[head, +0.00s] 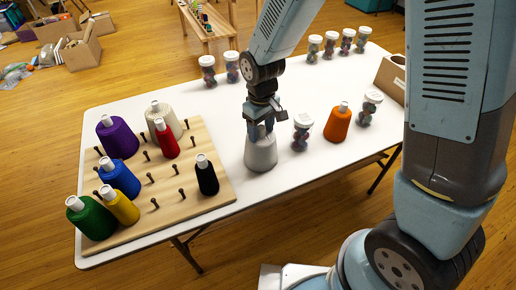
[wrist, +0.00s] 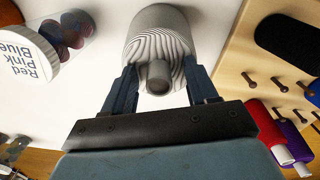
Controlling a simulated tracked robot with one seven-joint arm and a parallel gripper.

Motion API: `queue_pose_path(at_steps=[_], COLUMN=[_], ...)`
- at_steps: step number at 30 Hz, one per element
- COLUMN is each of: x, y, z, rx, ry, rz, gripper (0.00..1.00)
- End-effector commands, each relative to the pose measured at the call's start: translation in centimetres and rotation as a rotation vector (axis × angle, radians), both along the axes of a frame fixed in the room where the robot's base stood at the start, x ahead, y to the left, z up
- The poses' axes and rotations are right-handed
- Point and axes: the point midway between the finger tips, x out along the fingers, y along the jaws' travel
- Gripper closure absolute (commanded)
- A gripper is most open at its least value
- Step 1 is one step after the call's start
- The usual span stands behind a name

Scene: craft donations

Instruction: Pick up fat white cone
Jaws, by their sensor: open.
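A fat white cone (head: 261,154) of thread stands upright on the white table, right of the pegboard. My gripper (head: 261,127) is directly above it, pointing down, with its fingers at the cone's narrow top. In the wrist view the cone (wrist: 158,40) shows its striped winding and round grey tip. The open fingers of my gripper (wrist: 158,85) are on either side of the tip, with a gap visible near it. Another fat, off-white cone (head: 164,122) stands on the pegboard at its back.
The wooden pegboard (head: 221,189) holds purple, red, blue, green, yellow and black cones among bare pegs. A jar (head: 301,133) stands close right of the white cone, with an orange cone (head: 338,123) beyond. Several other jars line the table's back and right.

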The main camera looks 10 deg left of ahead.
Motion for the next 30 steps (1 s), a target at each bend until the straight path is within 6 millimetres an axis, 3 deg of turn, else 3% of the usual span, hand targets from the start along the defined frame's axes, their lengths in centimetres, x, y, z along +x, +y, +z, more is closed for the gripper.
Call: queue_pose_path(at_steps=[2, 19, 30], x=[-0.01, -0.03, -0.03], y=[0.01, 0.06, 0.08], z=[0.0, 0.02, 0.03], rx=[0.0, 0.0, 0.0], ry=[0.0, 0.0, 0.0], rz=[0.0, 0.001, 0.001], gripper=[0.45, 0.99, 1.0])
